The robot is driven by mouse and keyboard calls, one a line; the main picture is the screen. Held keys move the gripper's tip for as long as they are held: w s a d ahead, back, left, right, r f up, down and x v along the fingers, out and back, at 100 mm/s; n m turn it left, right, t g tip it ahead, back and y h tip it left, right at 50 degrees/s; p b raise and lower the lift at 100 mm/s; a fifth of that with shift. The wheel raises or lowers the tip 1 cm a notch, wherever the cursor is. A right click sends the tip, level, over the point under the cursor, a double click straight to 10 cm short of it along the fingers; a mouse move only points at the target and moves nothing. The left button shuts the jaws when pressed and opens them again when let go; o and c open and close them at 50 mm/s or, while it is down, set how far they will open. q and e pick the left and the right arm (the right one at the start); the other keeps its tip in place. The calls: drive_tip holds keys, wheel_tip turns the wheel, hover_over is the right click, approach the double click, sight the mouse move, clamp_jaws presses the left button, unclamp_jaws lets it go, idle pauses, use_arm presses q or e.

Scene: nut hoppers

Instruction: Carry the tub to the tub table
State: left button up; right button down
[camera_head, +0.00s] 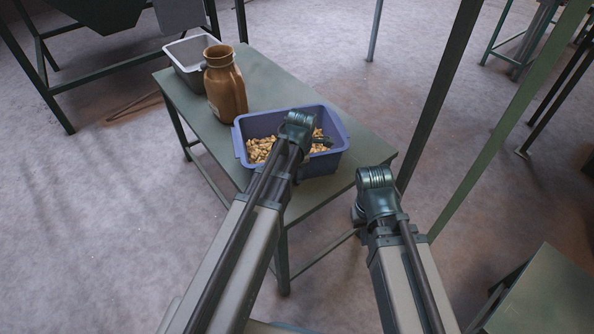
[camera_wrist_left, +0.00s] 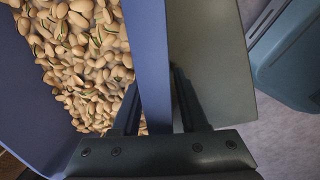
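The tub (camera_head: 316,163) is blue-violet and holds pistachios. It is upright at the near right end of a green-grey table; I cannot tell whether it rests on the top or is slightly raised. My left gripper (camera_head: 325,141) is over the tub. In the left wrist view, the fingers of my left gripper (camera_wrist_left: 155,100) stand on both sides of the tub wall (camera_wrist_left: 147,50), close against it, one inside above the nuts. My right gripper (camera_head: 360,212) is right of the table, apart from the tub; its fingers are mostly hidden.
The table (camera_head: 270,80) also bears a brown jug (camera_head: 224,85) and a grey bin (camera_head: 190,50) at its far left. Green posts (camera_head: 440,95) rise to the right of it. A green surface (camera_head: 550,295) is at the lower right.

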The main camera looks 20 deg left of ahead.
use_arm(q)
drive_tip(key=shift+r, duration=0.1)
drive_tip(key=r+p, duration=0.4)
drive_tip(key=s+r+p, duration=0.1)
drive_tip(key=r+p, duration=0.3)
drive_tip(key=d+r+p, duration=0.1)
drive_tip(key=r+p, duration=0.3)
drive_tip(key=shift+s, duration=0.4)
drive_tip(key=s+d+m+g, duration=0.1)
drive_tip(key=s+d+m, duration=0.4)
drive_tip(key=m, duration=0.9)
drive_tip(key=s+d+m+g, duration=0.1)
drive_tip(key=s+d+m, duration=0.4)
drive_tip(key=s+m, duration=0.5)
drive_tip(key=m, duration=0.3)
drive_tip(key=shift+s+f+m, duration=0.15)
drive_tip(key=shift+s+m, duration=0.2)
drive_tip(key=shift+m, duration=0.05)
wheel_tip(320, 180, up, 8)
drive_tip(key=p, duration=0.8)
drive_tip(key=shift+r+p, duration=0.25)
drive_tip(key=shift+p, duration=0.05)
